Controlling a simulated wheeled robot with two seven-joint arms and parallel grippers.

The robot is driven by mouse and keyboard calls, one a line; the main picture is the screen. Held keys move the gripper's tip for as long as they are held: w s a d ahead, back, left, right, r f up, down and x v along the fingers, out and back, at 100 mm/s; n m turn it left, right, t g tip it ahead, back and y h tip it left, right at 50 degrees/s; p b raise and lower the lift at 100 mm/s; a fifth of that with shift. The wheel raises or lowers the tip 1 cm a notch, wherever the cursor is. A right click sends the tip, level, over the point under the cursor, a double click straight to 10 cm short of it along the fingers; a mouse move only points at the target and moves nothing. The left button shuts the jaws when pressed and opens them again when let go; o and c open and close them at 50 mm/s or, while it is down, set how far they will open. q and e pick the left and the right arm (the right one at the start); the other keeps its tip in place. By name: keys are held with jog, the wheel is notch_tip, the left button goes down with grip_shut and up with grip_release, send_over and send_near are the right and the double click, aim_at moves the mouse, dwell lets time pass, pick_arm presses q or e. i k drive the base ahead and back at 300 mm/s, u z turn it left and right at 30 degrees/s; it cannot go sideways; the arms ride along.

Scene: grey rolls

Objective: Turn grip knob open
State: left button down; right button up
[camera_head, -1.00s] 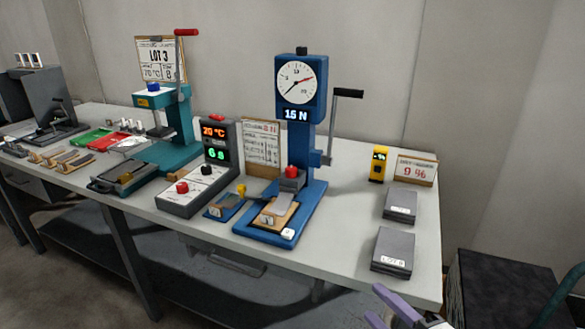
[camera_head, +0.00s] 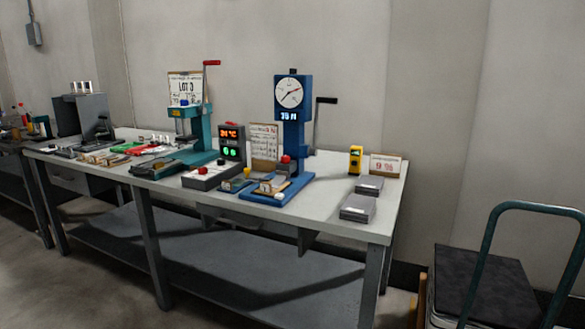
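The blue test stand (camera_head: 293,138) stands upright on the workbench, with a round dial on top and a black-handled crank (camera_head: 326,100) at its right. A small red knob (camera_head: 286,159) sits on the grip low on the stand's front; it is too small to tell whether the grip is open or shut. A light tan piece lies on the stand's blue base (camera_head: 262,196) below the grip. Neither of my grippers shows in the head view, so nothing is seen touching the stand.
The workbench (camera_head: 345,235) also holds a teal press (camera_head: 200,135), a grey control box (camera_head: 203,176), a yellow device (camera_head: 355,158) and two grey blocks (camera_head: 358,207). A cart with a teal handle (camera_head: 490,255) stands at the right. Floor shows in front.

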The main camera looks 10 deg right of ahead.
aim_at(285, 159)
jog(key=u, duration=1.05)
jog(key=i, duration=1.2)
jog(key=z, duration=0.05)
